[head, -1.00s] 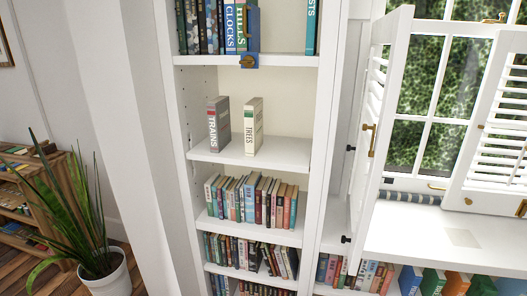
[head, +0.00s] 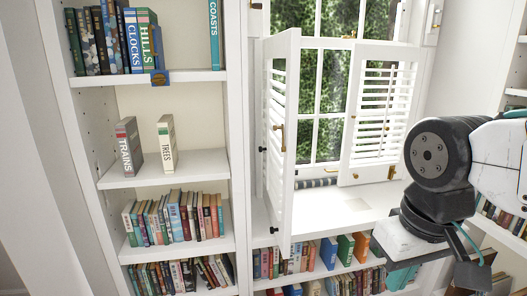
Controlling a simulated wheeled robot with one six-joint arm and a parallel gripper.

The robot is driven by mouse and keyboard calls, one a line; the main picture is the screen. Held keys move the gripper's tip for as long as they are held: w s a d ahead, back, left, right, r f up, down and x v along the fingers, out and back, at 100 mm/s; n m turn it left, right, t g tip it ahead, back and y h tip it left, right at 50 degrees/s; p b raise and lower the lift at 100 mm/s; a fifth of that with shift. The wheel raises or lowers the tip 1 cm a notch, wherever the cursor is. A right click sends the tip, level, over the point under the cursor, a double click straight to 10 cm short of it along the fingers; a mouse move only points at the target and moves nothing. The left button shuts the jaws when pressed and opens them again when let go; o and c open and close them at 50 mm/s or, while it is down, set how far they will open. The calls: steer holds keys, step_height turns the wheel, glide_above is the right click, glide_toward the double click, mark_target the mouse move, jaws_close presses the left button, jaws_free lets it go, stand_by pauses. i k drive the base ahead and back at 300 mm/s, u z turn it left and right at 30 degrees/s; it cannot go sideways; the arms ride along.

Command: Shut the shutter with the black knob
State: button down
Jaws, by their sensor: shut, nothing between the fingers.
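The left white louvred shutter (head: 283,150) is swung out from the window toward me, seen nearly edge-on, with a brass handle on its face. Small black fittings show at its left edge; I cannot make out a black knob for certain. The right shutter (head: 376,110) stands at an angle before the right part of the window, with small brass fittings. My gripper (head: 472,270) is at the lower right, apart from both shutters, shut and empty. Its fingertips are partly hidden by my arm and hard to make out.
The white sill (head: 345,207) is mostly clear below the shutters. Book shelves lie under it, and another shelf stands at the far right.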

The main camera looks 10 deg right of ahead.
mark_target(278, 200)
steer(key=i, duration=0.85)
steer(key=z, duration=0.4)
steer(key=k, duration=0.65)
steer(key=u, duration=0.4)
steer(key=i, duration=0.5)
